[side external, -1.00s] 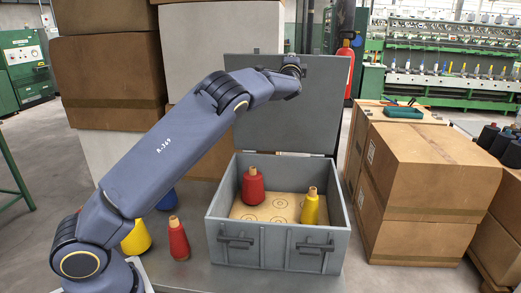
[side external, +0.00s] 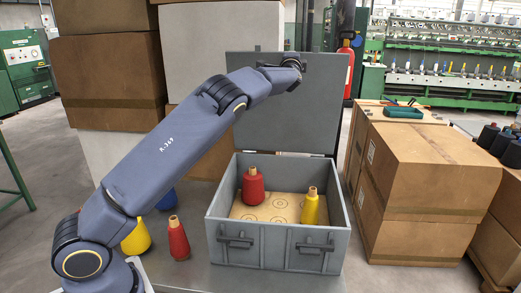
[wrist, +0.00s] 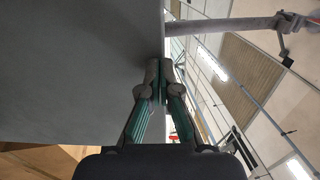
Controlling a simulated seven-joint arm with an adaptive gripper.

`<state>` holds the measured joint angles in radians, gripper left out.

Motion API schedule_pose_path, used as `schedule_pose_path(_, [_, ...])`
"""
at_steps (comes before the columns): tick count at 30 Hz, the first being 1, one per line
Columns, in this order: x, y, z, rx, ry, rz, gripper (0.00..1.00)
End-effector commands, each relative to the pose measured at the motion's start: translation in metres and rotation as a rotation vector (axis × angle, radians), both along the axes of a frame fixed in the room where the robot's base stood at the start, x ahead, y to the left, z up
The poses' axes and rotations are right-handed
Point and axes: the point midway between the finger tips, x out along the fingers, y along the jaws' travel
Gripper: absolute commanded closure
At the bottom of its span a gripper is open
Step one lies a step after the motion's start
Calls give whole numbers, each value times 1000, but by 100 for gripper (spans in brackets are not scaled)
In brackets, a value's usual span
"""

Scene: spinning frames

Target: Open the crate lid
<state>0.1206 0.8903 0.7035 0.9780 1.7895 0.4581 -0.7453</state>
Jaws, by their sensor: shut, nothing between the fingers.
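Inside the crate, a red cone of yarn (side external: 253,187) and a yellow cone (side external: 309,209) stand on a board marked with rings. My arm reaches over the crate to the upper part of the lid. In the wrist view, the lid (wrist: 70,65) fills the left side, and my gripper (wrist: 160,72) is shut and empty at its edge. I cannot tell whether the fingertips touch the lid. In the side view the fingers cannot be made out.
A red cone (side external: 178,240) and a yellow one (side external: 136,238) stand left of the crate, close to my arm. Stacked cardboard boxes rise behind it (side external: 107,75), and more boxes (side external: 425,190) stand close on its right.

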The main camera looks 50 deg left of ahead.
Motion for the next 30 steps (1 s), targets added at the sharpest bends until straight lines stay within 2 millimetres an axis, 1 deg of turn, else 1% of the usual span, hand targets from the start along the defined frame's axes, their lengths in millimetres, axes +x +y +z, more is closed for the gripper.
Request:
schedule_pose_path(5, [-15,-16,-4,0,2,-2,100])
schedule_pose_path(15, [-67,-68,-16,-2,-1,-4,100])
schedule_pose_path(18, [-79,-81,-20,-2,1,-5,100])
schedule_pose_path(21, [-88,-90,-23,0,0,-3,100])
schedule_pose_path(23, [-92,-92,-23,0,0,-2,100])
schedule_pose_path(25, [-97,-87,-22,-2,-5,9,100])
schedule_pose_path(26, [-100,-83,-17,-5,-13,16,100])
schedule_pose_path(28, [-112,-69,3,-31,-57,33,100])
schedule_pose_path(29, [-121,-60,14,-56,-83,42,100])
schedule_pose_path(30, [-138,-47,26,-110,-120,60,100])
